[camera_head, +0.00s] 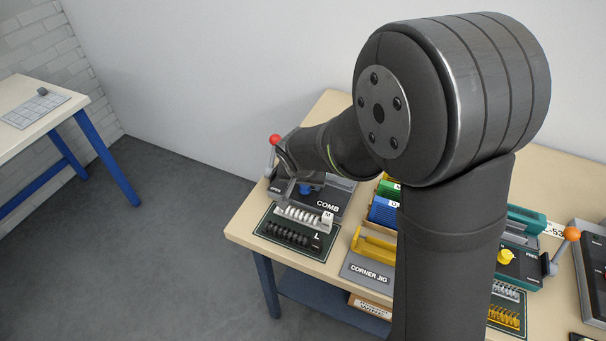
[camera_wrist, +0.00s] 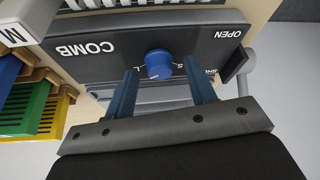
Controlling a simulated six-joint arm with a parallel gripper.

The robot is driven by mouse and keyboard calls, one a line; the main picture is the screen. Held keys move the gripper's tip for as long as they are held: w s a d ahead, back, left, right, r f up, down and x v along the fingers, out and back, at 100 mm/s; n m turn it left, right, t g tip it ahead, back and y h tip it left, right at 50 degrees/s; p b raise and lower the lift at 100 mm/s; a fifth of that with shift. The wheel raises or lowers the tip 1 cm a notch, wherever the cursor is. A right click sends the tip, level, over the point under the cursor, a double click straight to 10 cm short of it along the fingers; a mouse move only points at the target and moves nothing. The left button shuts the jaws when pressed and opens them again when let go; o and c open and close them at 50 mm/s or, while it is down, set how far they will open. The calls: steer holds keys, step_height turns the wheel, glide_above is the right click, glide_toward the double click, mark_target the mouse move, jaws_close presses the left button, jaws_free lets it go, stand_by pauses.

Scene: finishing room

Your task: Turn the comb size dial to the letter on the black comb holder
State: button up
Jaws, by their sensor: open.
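The comb size dial (camera_wrist: 158,64) is a round blue knob on the dark front panel of the COMB machine (camera_wrist: 110,65). Beside it in the wrist view, an L shows on the left and an S on the right; its pointer direction is too small to tell. My gripper (camera_wrist: 161,68) is open, with its two blue fingers on either side of the dial; I cannot tell whether they touch it. In the head view the black comb holder (camera_head: 290,233) lies in front of the machine and bears the letter L. A white comb holder (camera_head: 300,217) marked M is behind it.
A red-knobbed lever (camera_head: 274,141) stands at the machine's left in the head view. Green and blue card racks (camera_head: 383,211) and a yellow corner jig (camera_head: 374,247) are to the right. Another machine with a yellow dial (camera_head: 505,256) stands beyond my arm.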

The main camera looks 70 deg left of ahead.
steer(key=v, duration=1.7)
steer(key=shift+a, duration=0.1)
steer(key=x, duration=1.7)
steer(key=shift+f, duration=0.15)
steer(key=v, duration=1.7)
steer(key=x, duration=1.6)
steer(key=shift+w+f, duration=0.1)
steer(key=shift+f, duration=0.2)
steer(key=shift+a+f, duration=0.15)
steer(key=shift+f, duration=0.05)
steer(key=shift+w+r+n+g, duration=0.1)
steer(key=shift+n+g, duration=0.55)
steer(key=shift+n, duration=1)
steer(key=shift+w+n+g, duration=0.1)
steer(key=shift+n+g, duration=0.55)
steer(key=shift+n, duration=1)
steer(key=shift+w+n+g, duration=0.1)
steer(key=shift+n+g, duration=0.45)
steer(key=shift+n, duration=1.05)
steer(key=shift+w+n+g, duration=0.1)
steer(key=shift+n+g, duration=0.45)
steer(key=shift+n, duration=1.05)
